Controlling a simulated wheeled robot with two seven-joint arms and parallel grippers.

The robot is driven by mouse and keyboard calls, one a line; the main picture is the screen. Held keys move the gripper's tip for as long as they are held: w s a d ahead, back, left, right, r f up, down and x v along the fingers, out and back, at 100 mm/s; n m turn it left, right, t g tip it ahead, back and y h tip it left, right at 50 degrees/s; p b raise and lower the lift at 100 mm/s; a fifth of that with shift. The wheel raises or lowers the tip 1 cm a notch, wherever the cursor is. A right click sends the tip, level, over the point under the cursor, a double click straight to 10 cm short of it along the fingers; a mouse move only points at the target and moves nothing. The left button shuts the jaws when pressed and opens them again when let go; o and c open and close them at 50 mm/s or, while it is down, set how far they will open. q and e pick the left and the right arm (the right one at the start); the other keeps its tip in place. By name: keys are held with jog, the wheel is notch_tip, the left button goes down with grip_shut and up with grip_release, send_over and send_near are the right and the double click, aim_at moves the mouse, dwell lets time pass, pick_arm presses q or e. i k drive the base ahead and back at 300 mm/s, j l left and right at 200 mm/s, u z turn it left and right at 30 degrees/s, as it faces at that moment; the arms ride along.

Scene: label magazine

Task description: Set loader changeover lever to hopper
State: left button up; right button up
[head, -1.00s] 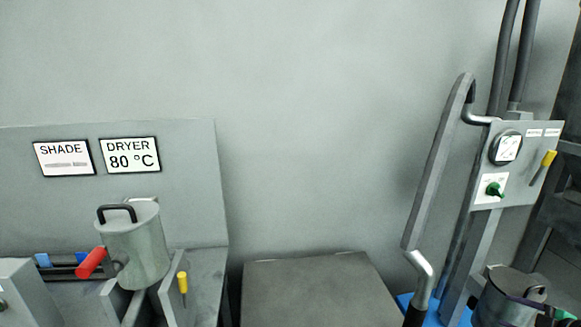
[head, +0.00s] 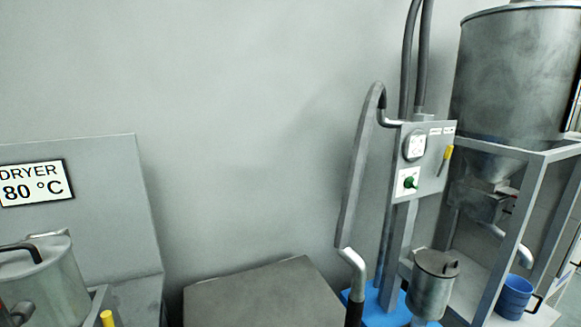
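The loader panel (head: 428,172) is a grey upright plate on a post, right of centre in the head view. A lever with a yellow grip (head: 447,154) sits at its right side, below two small labels that are too small to read. The grip points up and slightly right. The panel also carries a round gauge (head: 415,145) and a green knob (head: 410,182) on a white plate. Neither of my grippers is in view.
A large metal hopper (head: 515,75) stands in a grey frame at right, with a blue mug (head: 515,297) below. A lidded metal canister (head: 434,283) stands on a blue base (head: 388,311). A dryer sign (head: 35,183) and another canister (head: 45,283) are at left. A low grey box (head: 255,295) lies between.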

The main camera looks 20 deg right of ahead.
aim_at(448, 151)
jog(key=z, duration=1.8)
jog(key=i+l+z, duration=0.1)
jog(key=l, duration=0.2)
jog(key=i+l+z, duration=0.1)
jog(key=i+l, duration=0.1)
jog(key=l, duration=0.1)
